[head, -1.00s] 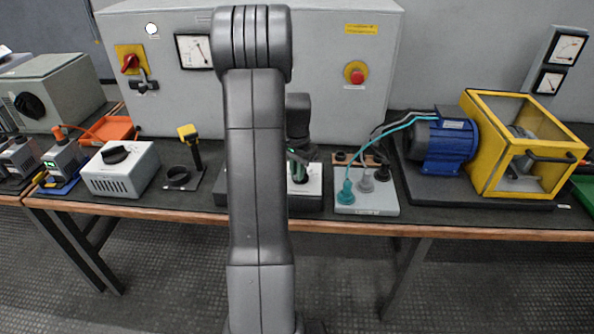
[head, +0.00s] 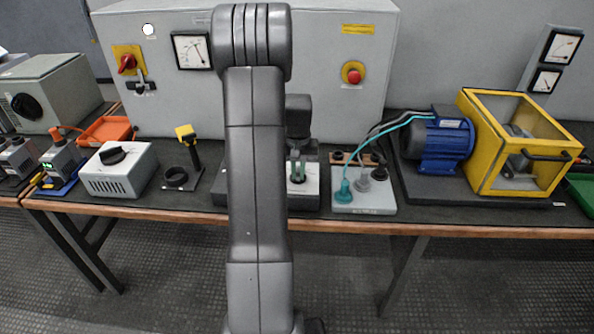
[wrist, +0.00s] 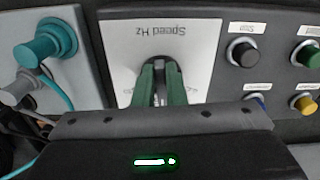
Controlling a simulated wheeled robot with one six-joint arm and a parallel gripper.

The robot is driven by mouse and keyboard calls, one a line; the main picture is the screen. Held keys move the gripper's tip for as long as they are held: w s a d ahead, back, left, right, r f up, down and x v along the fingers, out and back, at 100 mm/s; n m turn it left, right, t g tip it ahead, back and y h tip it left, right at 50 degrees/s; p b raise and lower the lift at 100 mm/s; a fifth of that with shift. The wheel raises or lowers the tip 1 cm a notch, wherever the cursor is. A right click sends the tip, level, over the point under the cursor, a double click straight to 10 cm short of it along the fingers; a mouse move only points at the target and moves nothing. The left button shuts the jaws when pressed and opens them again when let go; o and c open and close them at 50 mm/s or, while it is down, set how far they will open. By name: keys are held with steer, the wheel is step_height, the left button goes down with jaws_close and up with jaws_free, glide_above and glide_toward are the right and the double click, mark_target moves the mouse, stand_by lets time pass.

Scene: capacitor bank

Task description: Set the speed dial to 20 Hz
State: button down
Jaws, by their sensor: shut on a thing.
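The speed dial's pale plate (wrist: 190,38), lettered "Speed Hz", fills the top middle of the wrist view, upside down. My gripper (wrist: 159,75) has its two green fingers over the plate's centre, shut on the dial knob, which is mostly hidden between and behind them. The dial's pointer and most scale marks are hidden, so its setting cannot be read. In the head view my gripper (head: 297,172) is low at the bench, partly behind my arm, over the white dial plate (head: 311,187).
Dark, blue and yellow buttons, including a black one (wrist: 243,52), sit right of the plate in the wrist view. The blue motor (head: 438,140) and yellow cage (head: 520,140) stand right on the bench.

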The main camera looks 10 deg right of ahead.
mark_target(299, 174)
steer(key=shift+d+r+n, duration=0.1)
steer(key=shift+n, duration=0.5)
steer(key=c, duration=1.5)
jaws_free()
step_height(299, 174, up, 14)
steer(key=shift+f+p, duration=0.15)
steer(key=shift+p, duration=0.2)
steer(key=shift+f, duration=0.1)
step_height(299, 174, down, 14)
steer(key=shift+r+b, duration=0.15)
steer(key=shift+b, duration=0.2)
